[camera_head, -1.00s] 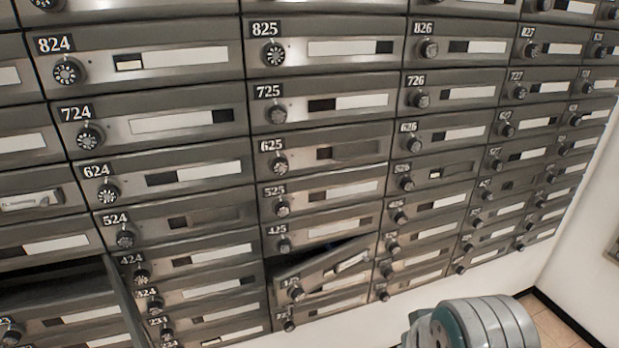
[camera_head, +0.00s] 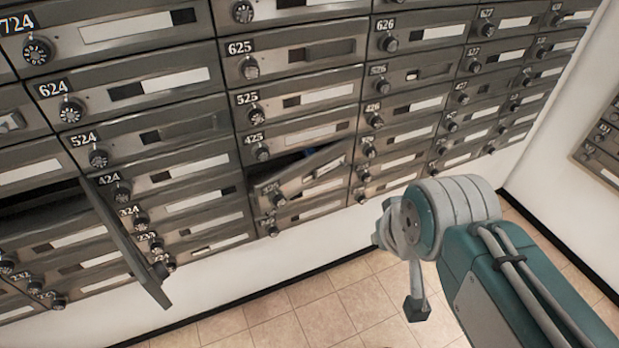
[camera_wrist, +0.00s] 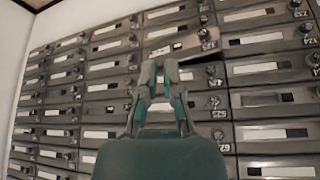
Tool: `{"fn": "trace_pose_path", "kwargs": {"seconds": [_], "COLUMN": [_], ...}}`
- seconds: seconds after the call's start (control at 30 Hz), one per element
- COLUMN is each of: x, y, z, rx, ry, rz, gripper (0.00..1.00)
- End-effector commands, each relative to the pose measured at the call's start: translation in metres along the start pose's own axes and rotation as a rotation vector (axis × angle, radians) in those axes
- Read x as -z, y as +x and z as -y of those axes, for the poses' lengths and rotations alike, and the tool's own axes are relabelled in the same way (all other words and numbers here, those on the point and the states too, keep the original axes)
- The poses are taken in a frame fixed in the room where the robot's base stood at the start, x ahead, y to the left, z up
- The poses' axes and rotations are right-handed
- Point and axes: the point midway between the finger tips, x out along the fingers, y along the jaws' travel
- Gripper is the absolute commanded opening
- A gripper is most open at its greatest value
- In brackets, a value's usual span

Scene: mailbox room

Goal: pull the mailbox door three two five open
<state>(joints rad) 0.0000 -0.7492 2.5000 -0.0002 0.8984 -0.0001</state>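The mailbox door three two five (camera_head: 300,185) is the grey, tilted door just below the door labelled 425 in the head view. It stands ajar, with a dark gap along its top; its own number is too blurred to read surely. It also shows ajar near the upper middle of the wrist view (camera_wrist: 190,47), where the picture is turned over. My gripper (camera_wrist: 161,70) points toward the mailbox wall. Its fingertips are close together and look shut, with nothing seen between them. They appear beside and below the ajar door in the picture, seemingly apart from it.
Another door (camera_head: 130,240) at lower left hangs wide open and sticks out. Closed mailboxes with round dial locks surround both. My teal and grey arm comes in from the lower right. Tiled floor (camera_head: 320,320) is clear. A second panel (camera_head: 600,140) hangs on the right wall.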

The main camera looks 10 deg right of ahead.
Motion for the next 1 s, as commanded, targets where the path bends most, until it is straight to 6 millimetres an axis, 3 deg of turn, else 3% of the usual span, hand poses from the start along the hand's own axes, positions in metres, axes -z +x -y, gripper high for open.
{"fn": "trace_pose_path", "kwargs": {"seconds": [0.03, 0.1, 0.17, 0.4, 0.6, 0.8, 1.0], "x": [0.002, 0.011, 0.025, 0.089, 0.13, 0.155, 0.163], "y": [0.002, 0.01, 0.021, 0.084, 0.14, 0.196, 0.249], "z": [0.0, -0.001, -0.003, -0.006, 0.001, 0.016, 0.037], "rx": [-0.002, -0.008, -0.017, -0.05, -0.046, -0.013, 0.051], "ry": [-0.003, -0.014, -0.031, -0.146, -0.253, -0.355, -0.441], "rz": [-0.003, -0.018, -0.043, -0.195, -0.328, -0.463, -0.601], "gripper": [0.45, 0.76, 1.0, 1.0, 1.0, 1.0, 1.0]}}
